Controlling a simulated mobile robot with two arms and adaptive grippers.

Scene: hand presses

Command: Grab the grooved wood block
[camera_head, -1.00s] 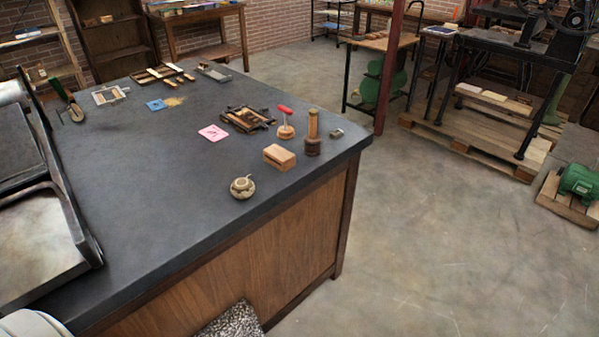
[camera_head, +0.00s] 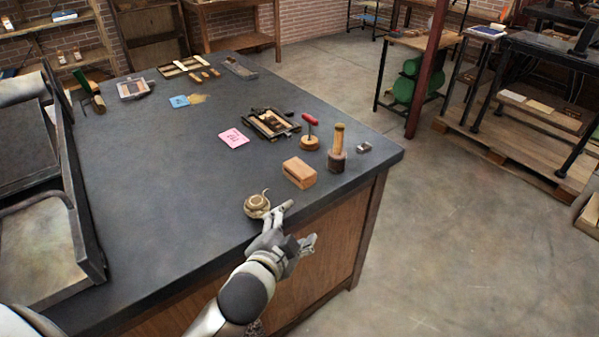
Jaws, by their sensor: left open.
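The grooved wood block (camera_head: 299,173) is a light brown block with a groove along its side. It sits on the dark tabletop near the front right edge. My left gripper (camera_head: 300,225) is open and empty at the table's front edge, nearer to me than the block and apart from it. One finger reaches over the tabletop beside a round ball of twine; the other is outside the edge. My right gripper is not in view.
The ball of twine (camera_head: 257,205) is close to my left gripper. The dark tabletop (camera_head: 170,185) is clear on the left.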

